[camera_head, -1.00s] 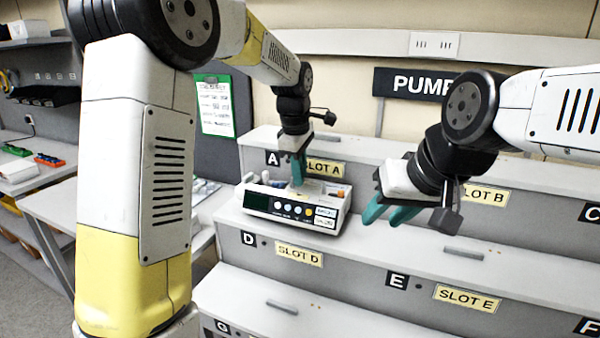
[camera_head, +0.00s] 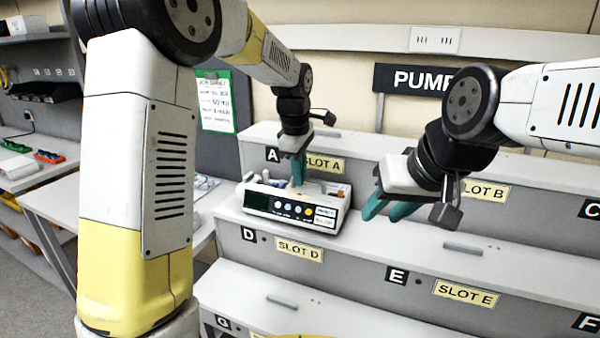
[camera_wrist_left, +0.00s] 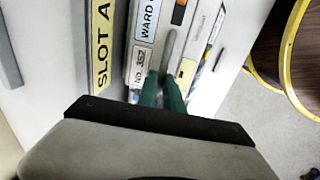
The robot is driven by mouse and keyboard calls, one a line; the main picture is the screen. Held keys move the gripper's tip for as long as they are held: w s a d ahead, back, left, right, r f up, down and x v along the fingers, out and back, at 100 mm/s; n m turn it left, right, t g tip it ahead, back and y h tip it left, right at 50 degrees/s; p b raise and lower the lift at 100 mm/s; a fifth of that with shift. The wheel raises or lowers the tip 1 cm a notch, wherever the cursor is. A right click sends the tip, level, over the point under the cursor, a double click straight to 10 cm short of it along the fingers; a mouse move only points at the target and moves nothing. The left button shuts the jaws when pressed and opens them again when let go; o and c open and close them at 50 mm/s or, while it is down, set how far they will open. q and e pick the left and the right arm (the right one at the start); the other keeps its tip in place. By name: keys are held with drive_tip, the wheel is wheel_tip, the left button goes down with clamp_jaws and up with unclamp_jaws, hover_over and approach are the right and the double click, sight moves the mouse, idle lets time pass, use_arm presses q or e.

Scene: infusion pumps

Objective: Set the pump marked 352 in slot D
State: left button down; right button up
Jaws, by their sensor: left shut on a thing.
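The white pump (camera_head: 290,208) has a dark screen, coloured buttons and labels on its front. It is at the left end of the middle tier, above the SLOT D label (camera_head: 299,251). Its tag (camera_wrist_left: 138,77) reads NO. 352 in the left wrist view. My left gripper (camera_head: 299,170) is shut on the pump's grey top handle (camera_wrist_left: 169,48), its fingers pointing down. I cannot tell whether the pump's underside fully touches the shelf. My right gripper (camera_head: 387,208) is empty, its fingers apart, to the right of the pump above the same tier.
The stepped rack carries SLOT A (camera_head: 324,164) behind the pump and SLOT E (camera_head: 465,292) to the right. The middle tier's top (camera_head: 450,235) is clear right of the pump. A side table (camera_head: 60,200) stands left. A yellow rim (camera_wrist_left: 262,75) shows in the left wrist view.

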use_arm(q)
drive_tip(key=shift+f, duration=0.5)
idle(1.0)
drive_tip(key=c, duration=1.4)
unclamp_jaws()
wheel_tip(320, 180, up, 8)
drive_tip(key=s, duration=0.1)
drive_tip(key=shift+s+a+f, duration=0.15)
drive_tip(key=shift+a+f, duration=0.05)
drive_tip(key=shift+a, duration=0.1)
